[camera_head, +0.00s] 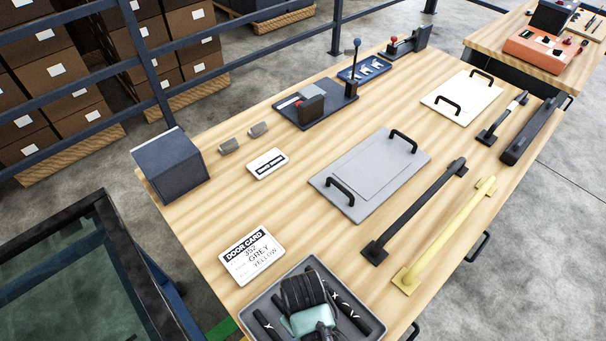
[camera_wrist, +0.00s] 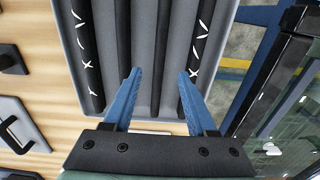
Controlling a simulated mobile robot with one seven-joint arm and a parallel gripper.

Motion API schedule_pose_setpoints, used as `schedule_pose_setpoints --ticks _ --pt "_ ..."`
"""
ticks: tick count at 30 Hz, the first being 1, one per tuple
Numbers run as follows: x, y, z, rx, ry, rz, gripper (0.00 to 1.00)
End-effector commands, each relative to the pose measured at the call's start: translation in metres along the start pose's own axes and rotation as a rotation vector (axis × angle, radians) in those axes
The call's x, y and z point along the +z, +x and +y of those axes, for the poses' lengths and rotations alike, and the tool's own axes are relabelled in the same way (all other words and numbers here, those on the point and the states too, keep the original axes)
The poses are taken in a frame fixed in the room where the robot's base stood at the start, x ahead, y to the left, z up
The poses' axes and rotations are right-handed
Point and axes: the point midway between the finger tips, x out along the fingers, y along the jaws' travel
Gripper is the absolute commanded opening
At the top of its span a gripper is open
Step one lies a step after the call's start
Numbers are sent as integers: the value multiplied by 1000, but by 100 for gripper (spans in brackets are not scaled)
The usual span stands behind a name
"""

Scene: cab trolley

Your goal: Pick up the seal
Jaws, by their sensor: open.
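Several long black seal strips lie side by side in a grey tray (camera_head: 255,299), whose rim also shows in the wrist view (camera_wrist: 60,35). In the wrist view, the left strip (camera_wrist: 84,55) and the right strip (camera_wrist: 200,48) carry white marks. The plain dark strips (camera_wrist: 143,55) lie between them. I cannot tell which strip is the task's seal. My gripper (camera_wrist: 157,73) is open and empty above the tray, its two blue fingers spread over the middle strips. In the head view my arm hides much of the tray.
A door card (camera_head: 252,255) reading grey and yellow lies beside the tray. A black handle bar (camera_head: 415,212), a yellow bar (camera_head: 445,235) and a grey panel with handles (camera_head: 370,175) lie beyond. A dark box (camera_head: 171,166) stands at the table's left edge.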

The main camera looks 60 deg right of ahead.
Motion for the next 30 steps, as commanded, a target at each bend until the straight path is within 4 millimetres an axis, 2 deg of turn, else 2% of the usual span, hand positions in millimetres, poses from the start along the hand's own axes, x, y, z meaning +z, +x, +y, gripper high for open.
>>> schedule_pose_setpoints --ticks 10,20,30 --pt "-1 41 1 0 1 0 57" --pt "-1 47 1 1 1 2 57" --pt "-1 46 1 0 1 1 0"
